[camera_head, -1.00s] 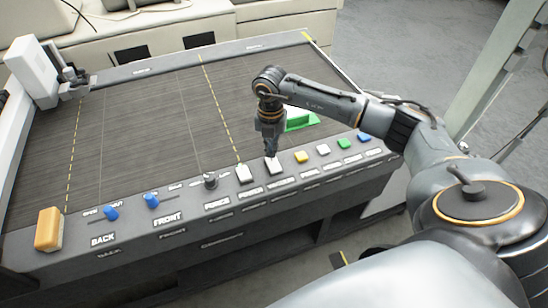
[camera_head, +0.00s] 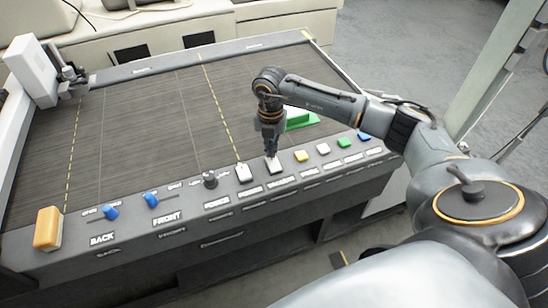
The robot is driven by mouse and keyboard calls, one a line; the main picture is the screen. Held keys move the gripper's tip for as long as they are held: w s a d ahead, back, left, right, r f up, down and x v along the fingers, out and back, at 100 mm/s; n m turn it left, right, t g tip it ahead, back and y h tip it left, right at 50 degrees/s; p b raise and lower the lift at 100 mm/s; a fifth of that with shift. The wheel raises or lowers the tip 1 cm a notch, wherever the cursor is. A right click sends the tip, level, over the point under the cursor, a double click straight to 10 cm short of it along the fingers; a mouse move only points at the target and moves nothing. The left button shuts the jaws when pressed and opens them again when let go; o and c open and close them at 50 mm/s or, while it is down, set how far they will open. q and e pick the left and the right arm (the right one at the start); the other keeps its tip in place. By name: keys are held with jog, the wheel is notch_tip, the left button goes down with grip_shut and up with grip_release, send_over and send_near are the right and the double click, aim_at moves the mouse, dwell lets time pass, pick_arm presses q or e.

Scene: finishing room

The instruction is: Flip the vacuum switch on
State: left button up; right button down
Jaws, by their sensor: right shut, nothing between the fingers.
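The vacuum switch (camera_head: 273,167) is a white rocker on the front panel of the cutting table, with a label below it that seems to read VACUUM. My right gripper (camera_head: 270,153) is shut and empty, pointing down with its fingertips at the back edge of this switch. I cannot tell whether the tips press it or only hover, and they hide part of its top. A similar white switch (camera_head: 244,173) sits just to its left. My left gripper is out of view.
A black knob (camera_head: 210,180), two blue sliders (camera_head: 111,212) and an orange block (camera_head: 48,229) lie left along the panel. Yellow (camera_head: 301,156), white, green and blue buttons lie right. A green object (camera_head: 299,119) rests behind my gripper. The dark table surface (camera_head: 150,120) is mostly clear.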

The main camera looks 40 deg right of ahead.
jog(key=shift+f+b, duration=0.6)
jog(key=shift+f, duration=0.25)
dwell(0.3)
jog(key=shift+r+p, duration=2.35)
jog(key=shift+r, duration=1.2)
